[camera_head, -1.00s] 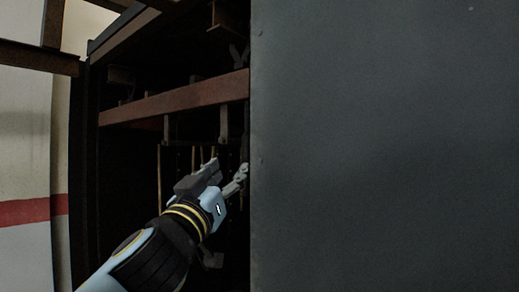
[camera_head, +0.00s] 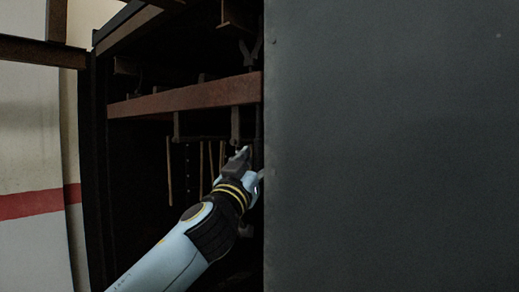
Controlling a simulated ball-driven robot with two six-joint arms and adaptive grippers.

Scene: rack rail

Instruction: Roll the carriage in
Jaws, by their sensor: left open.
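A rusty reddish-brown rail (camera_head: 185,97) runs across the dark rack opening and passes out of sight behind the grey panel (camera_head: 390,150) on the right. Dark hanger-like pieces (camera_head: 235,122) hang at the rail near the panel's edge; I cannot tell which of them, if any, is the carriage. My left gripper (camera_head: 249,162) is open, inside the opening below the rail and next to the panel's edge. One finger shows; the other is largely hidden by the wrist and the panel edge. No object shows between the fingers. My right gripper is not in view.
The grey panel fills the right half and blocks the view behind it. The dark rack post (camera_head: 95,170) bounds the opening on the left. Several thin rods (camera_head: 169,170) hang behind my arm. A pale wall with a red stripe (camera_head: 30,203) stands at far left.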

